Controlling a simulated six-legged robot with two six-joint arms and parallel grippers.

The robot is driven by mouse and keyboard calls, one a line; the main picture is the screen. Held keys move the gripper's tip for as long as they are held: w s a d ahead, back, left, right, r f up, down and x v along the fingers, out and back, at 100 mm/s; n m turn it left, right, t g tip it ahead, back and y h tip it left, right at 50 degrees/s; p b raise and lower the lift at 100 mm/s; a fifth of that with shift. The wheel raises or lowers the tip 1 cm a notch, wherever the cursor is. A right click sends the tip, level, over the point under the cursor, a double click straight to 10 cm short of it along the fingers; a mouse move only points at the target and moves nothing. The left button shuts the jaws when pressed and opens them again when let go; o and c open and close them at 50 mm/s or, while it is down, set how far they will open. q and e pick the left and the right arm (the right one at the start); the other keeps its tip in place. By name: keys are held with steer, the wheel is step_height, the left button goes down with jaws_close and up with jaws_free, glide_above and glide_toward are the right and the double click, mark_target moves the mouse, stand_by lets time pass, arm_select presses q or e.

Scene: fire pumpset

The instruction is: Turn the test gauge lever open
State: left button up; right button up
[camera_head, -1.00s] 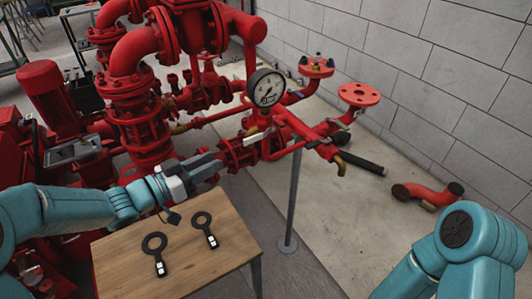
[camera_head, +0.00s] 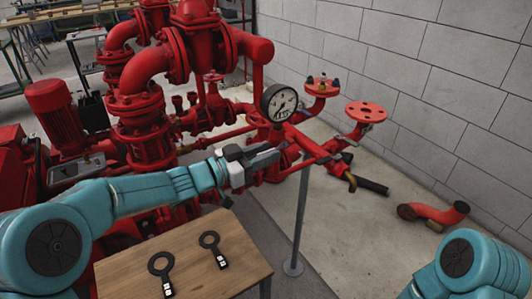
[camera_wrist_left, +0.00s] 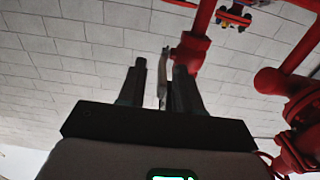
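The round pressure gauge (camera_head: 279,102) with a white dial stands on the red pipework in the head view. My left gripper (camera_head: 270,153) is just below it, in front of the thin red pipe. In the left wrist view its two dark fingers (camera_wrist_left: 158,85) are apart. A thin pale lever (camera_wrist_left: 163,72) shows upright in the gap between them, nearer the right finger; I cannot tell whether it touches. In the head view the gripper largely hides the lever. My right gripper is not in view; only its teal arm shows at the lower right.
A grey post (camera_head: 300,215) stands under the pipework. Red pump pipes crowd the left. A loose red elbow (camera_head: 434,213) lies on the floor.

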arm_select(q)
steer(key=shift+w+d, duration=0.35)
steer(key=shift+d, duration=0.05)
steer(key=shift+c, duration=0.3)
jaws_close()
steer(key=shift+f+b, duration=0.2)
steer(key=shift+b, duration=0.15)
steer(key=shift+w+d+f+t+h+b, duration=0.1)
steer(key=shift+f+t+h+b, duration=0.7)
steer(key=shift+b, duration=2)
steer(key=shift+w+d+f+t+h+b, duration=0.1)
steer(key=shift+f+t+h+b, duration=0.65)
steer(key=shift+b, duration=2.05)
steer(key=shift+d+f+t+h+b, duration=0.1)
steer(key=shift+t+h+b, duration=0.35)
steer(key=shift+h+b, duration=1.6)
steer(key=shift+y+b, duration=0.75)
steer(key=shift+y, duration=0.05)
